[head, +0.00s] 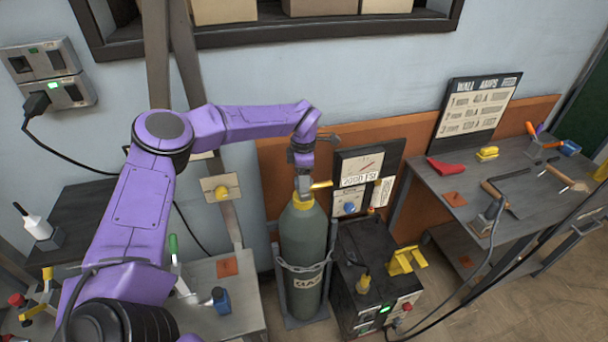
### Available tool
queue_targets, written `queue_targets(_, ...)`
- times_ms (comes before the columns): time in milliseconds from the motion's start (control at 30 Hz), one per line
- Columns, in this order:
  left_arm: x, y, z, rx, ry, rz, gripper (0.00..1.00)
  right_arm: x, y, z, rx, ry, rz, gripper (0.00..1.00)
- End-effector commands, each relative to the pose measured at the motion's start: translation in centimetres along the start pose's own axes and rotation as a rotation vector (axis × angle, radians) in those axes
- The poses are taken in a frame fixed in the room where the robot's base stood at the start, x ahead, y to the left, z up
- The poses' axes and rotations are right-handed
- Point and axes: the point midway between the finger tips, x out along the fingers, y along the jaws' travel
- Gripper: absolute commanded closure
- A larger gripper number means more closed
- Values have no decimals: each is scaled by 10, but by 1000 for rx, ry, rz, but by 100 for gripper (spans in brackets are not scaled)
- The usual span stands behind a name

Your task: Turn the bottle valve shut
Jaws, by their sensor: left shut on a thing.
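The gas bottle (303,240) is a tall grey-green cylinder, upright in a metal stand with a chain around it. It has a yellow collar (303,204) at its neck. A yellow valve handle (321,185) sticks out to the right at the top. My left gripper (303,182) points down onto the bottle's top and is shut on the valve. The gripper hides most of the valve, so how far it is turned cannot be seen. My right gripper is not in view.
A black welding machine (364,291) with a yellow handle stands right of the bottle. A gauge panel (361,180) is behind it. A workbench (466,205) with tools is at the right. A grey table (232,318) with small items is at lower left.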

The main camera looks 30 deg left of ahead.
Motion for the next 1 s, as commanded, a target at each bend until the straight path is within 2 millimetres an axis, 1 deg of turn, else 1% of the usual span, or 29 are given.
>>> queue_targets(33, 4, -3, -2, 27, 9, -12, 69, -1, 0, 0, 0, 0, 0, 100)
queue_targets(200, 5, -3, -2, 112, 9, -12, 69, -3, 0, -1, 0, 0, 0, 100)
queue_targets(400, 5, -3, -2, 168, 9, -12, 69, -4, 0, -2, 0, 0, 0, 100)
queue_targets(933, 5, -3, -2, 188, 8, -12, 69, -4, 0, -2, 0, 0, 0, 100)
queue_targets(967, 5, -3, -2, 189, 8, -11, 29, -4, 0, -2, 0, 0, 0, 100)
queue_targets(1000, 5, -2, -2, 189, 7, -10, 16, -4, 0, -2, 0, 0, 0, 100)
